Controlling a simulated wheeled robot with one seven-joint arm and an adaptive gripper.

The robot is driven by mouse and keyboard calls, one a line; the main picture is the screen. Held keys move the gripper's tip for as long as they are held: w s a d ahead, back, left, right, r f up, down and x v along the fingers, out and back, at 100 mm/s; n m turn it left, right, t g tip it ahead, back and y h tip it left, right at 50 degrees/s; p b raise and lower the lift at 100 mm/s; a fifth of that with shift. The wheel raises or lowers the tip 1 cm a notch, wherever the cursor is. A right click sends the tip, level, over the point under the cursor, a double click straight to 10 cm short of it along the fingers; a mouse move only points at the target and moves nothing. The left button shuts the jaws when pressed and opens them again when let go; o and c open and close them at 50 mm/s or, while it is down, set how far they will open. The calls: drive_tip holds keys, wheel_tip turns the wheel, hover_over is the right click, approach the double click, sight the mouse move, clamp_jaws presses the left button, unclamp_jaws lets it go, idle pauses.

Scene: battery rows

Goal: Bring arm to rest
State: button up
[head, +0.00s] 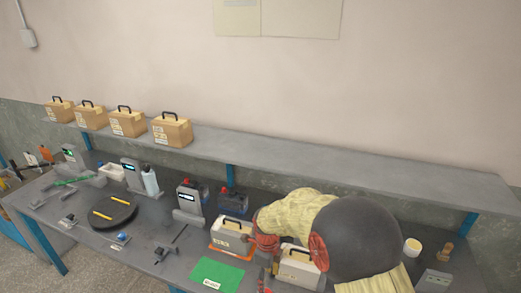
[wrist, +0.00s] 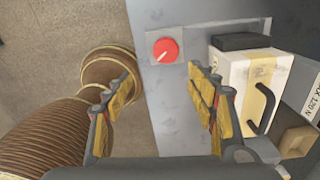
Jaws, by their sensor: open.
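My gripper (wrist: 163,100) is open and empty in the wrist view, with its two yellow-padded fingers wide apart. Between and beyond the fingers are the grey bench edge and a red knob (wrist: 165,50). A cream case (wrist: 249,80) with a yellow band and black handle stands just right of the right finger; I see no grip on it. In the head view my arm, in a pale yellow cover, reaches over the right part of the bench (head: 145,235), and the gripper cannot be made out clearly.
One cream case (head: 232,236) stands on an orange base and another (head: 297,267) sits beside my arm. A green mat (head: 217,274) lies in front. A round dark turntable (head: 107,213) is at left. Several tan boxes (head: 128,122) stand on the shelf (head: 330,160), whose right side is clear.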

drive_tip(key=s+d+r+n+t+b, duration=0.1)
drive_tip(key=s+d+r+n+t, duration=0.1)
drive_tip(key=s+d+r+n, duration=0.3)
drive_tip(key=s+d+r+n+t+b, duration=0.2)
drive_tip(key=s+d+r+n, duration=0.4)
drive_tip(key=s+r+n, duration=0.4)
drive_tip(key=s+d+r+n+t+b, duration=0.1)
drive_tip(key=s+d+r+n+t, duration=0.1)
drive_tip(key=s+d+r+n, duration=0.3)
drive_tip(key=s+r+n, duration=0.3)
drive_tip(key=s+r, duration=0.1)
drive_tip(key=s, duration=0.1)
drive_tip(key=shift+s+d+r, duration=0.15)
drive_tip(key=shift+s+d, duration=0.1)
drive_tip(key=shift+d, duration=0.05)
